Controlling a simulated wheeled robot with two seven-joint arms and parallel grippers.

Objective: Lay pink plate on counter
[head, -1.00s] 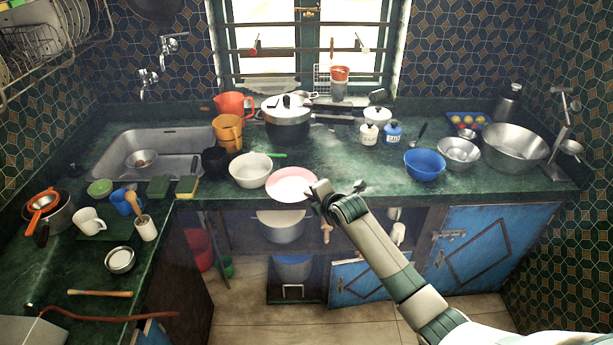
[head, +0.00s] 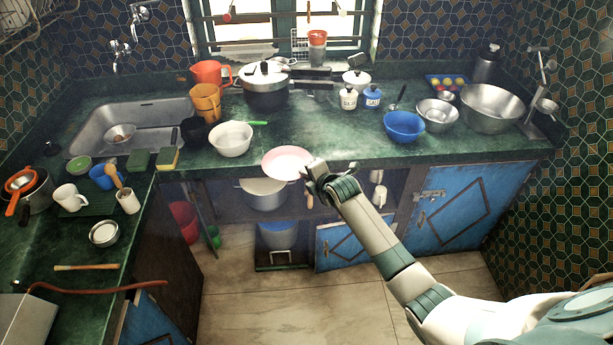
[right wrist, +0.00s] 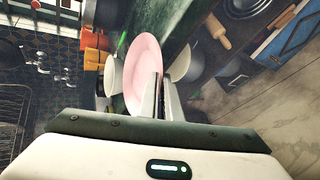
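The pink plate (head: 284,163) is at the front edge of the green counter (head: 330,143), right of the white bowl. Its near rim overlaps the counter edge in the head view; whether it touches the counter cannot be told. My right gripper (head: 313,173) is at the plate's right side. In the right wrist view the two fingers (right wrist: 161,103) are close together at the rim of the plate (right wrist: 143,62), shut on it. The plate looks edge-tilted there because that camera is turned. My left gripper is not in view.
The white bowl (head: 231,139) stands just left of the plate, and the blue bowl (head: 404,126) stands to the right. Behind are a lidded pot (head: 266,90) and small jars (head: 348,98). Bare counter lies between the plate and the blue bowl.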

